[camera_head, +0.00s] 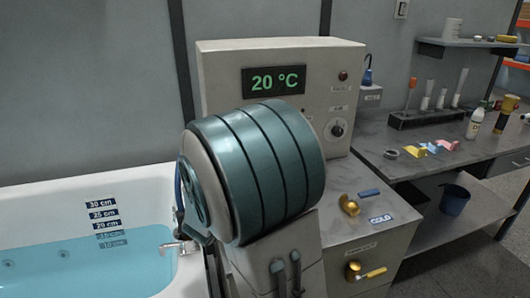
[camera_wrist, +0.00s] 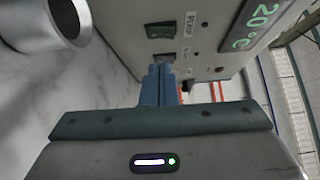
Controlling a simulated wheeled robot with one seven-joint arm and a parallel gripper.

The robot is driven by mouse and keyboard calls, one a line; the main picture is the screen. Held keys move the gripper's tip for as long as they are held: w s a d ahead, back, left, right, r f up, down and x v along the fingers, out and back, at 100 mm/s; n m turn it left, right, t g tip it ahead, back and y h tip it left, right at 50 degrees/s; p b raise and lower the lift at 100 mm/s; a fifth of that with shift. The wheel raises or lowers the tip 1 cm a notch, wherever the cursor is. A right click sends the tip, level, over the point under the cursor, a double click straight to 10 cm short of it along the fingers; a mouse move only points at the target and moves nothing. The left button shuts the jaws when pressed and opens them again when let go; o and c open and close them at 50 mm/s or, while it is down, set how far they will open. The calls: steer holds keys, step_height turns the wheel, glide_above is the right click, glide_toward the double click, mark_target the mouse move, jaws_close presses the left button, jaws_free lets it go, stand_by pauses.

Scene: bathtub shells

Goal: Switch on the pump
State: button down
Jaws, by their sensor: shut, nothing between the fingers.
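The grey control box (camera_head: 228,70) stands behind the tub and shows 20 °C on its display (camera_head: 273,80). In the wrist view, a dark green rocker switch (camera_wrist: 160,30) sits on the box face beside a label that reads PUMP. I cannot tell its position. A second small dark switch (camera_wrist: 163,57) is just beyond my fingertips, partly hidden by them. My gripper (camera_wrist: 158,70) has its blue fingers together, empty, pointing at the box face near that second switch. Whether they touch it is unclear. My arm hides the gripper and this part of the box in the head view.
A bathtub (camera_head: 90,185) with blue water is at the left. A brass tap (camera_head: 362,271) and a brass fitting (camera_head: 349,205) are on the right cabinet. A dial (camera_head: 338,128) is on the box. A silver cylinder (camera_wrist: 50,20) is at the wrist view's upper left.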

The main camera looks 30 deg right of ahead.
steer(key=shift+s+d+m+g+h, duration=0.3)
steer(key=shift+s+m+h, duration=0.1)
steer(key=shift+m+h, duration=0.15)
steer(key=shift+s+d+m+g+h, duration=0.3)
steer(key=shift+s+m+h, duration=0.1)
steer(key=shift+m+h, duration=0.15)
steer(key=w+a+p+x, duration=0.1)
steer(key=w+p+x, duration=0.1)
steer(key=x, duration=1)
steer(key=shift+w, duration=0.45)
steer(key=shift+d+r, duration=0.1)
steer(key=shift+r, duration=0.05)
